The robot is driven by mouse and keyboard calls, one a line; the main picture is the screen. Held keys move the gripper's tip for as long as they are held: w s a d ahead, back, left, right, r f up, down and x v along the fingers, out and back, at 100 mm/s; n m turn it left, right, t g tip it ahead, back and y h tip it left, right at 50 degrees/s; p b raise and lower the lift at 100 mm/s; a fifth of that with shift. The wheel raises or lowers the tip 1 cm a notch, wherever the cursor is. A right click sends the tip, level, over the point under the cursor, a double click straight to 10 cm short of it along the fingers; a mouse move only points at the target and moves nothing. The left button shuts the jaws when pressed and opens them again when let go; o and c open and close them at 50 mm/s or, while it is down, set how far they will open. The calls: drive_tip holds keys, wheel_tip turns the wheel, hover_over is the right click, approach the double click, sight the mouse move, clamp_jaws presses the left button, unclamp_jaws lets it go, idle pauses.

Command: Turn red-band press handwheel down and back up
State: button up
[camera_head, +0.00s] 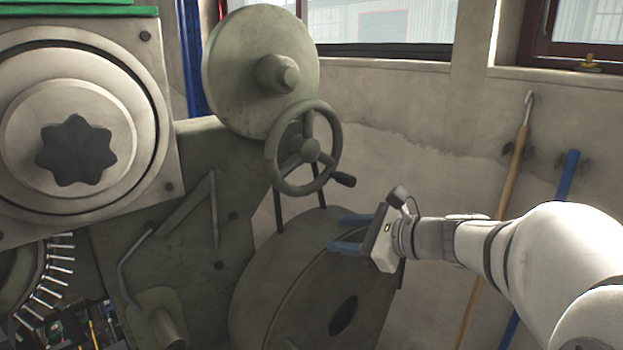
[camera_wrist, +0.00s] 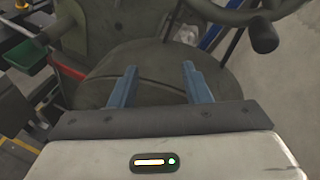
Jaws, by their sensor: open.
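A grey-green handwheel (camera_head: 272,165) with a dark crank handle (camera_head: 343,179) stands upright in front of a large round disc (camera_head: 230,60) on the press. The handle is at the wheel's lower right. In the wrist view the handle (camera_wrist: 262,36) hangs at the upper right, with part of the wheel rim (camera_wrist: 215,14) at the top edge. My gripper (camera_head: 347,232) is open and empty, below and slightly right of the handle, apart from it. Its two blue fingers (camera_wrist: 158,85) point toward the press's rounded housing. No red band shows clearly on this press; its top is cut off.
The large rounded housing (camera_head: 270,300) lies below the wheel, close behind my fingers in the picture. A bent lever (camera_head: 125,270) stands at the left. A wooden pole (camera_head: 515,160) and a blue pole (camera_head: 567,175) lean on the right wall. Open space lies right of the wheel.

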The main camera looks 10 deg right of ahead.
sight(347, 180)
drive_tip(key=w+d+r+m+t, duration=0.2)
drive_tip(key=d+r+m, duration=0.1)
drive_tip(key=w+d+r+m+t, duration=0.2)
drive_tip(key=w+d+r+t, duration=0.1)
drive_tip(key=shift+m, duration=0.4)
drive_tip(key=p+x, duration=0.1)
drive_tip(key=x, duration=0.6)
drive_tip(key=shift+c, duration=0.2)
